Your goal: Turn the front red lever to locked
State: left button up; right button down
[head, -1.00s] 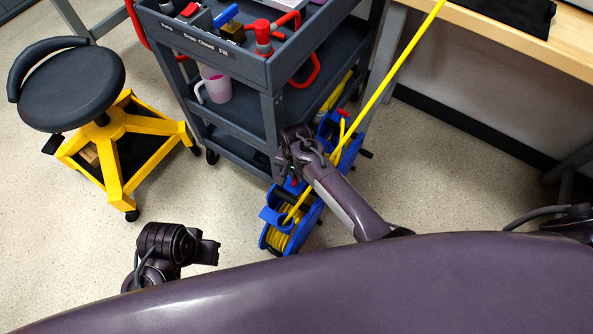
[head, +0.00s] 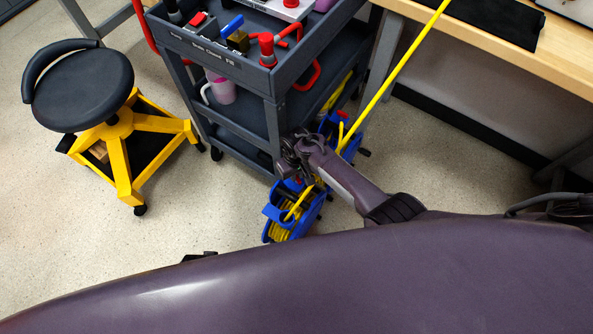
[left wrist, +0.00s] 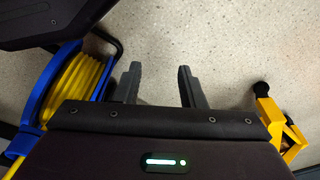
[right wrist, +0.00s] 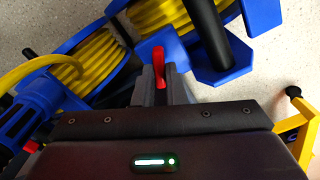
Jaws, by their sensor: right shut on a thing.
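The front red lever (right wrist: 159,62) shows in the right wrist view, at the front blue reel (right wrist: 180,15). My right gripper (right wrist: 160,85) is shut on it, with a finger on each side and the red tip sticking out beyond. In the head view my right gripper (head: 295,158) hangs over the front blue reel (head: 273,214) and hides most of the lever. No lock marking is readable. A second red part (head: 341,114) sits on the rear reel. My left gripper (left wrist: 157,85) is open and empty above bare floor, mostly hidden in the head view.
A grey cart (head: 272,118) with red, blue and black valve parts stands just beyond the reels. A yellow-legged stool (head: 122,165) is at the left, a wooden bench (head: 497,45) at the right. A yellow cable (head: 402,68) rises from the rear reel.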

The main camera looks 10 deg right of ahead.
jog(key=shift+n, duration=0.9)
pick_arm(q)
jog(key=shift+s+a+f+p, duration=0.35)
jog(key=shift+s+f, duration=0.2)
jog(key=shift+f, duration=0.35)
pick_arm(e)
jog(key=shift+a+n, duration=0.1)
jog(key=shift+n, duration=1.5)
pick_arm(q)
jog(key=shift+s+f, duration=0.1)
pick_arm(e)
jog(key=shift+n, duration=0.3)
jog(key=c, duration=1.5)
grip_release()
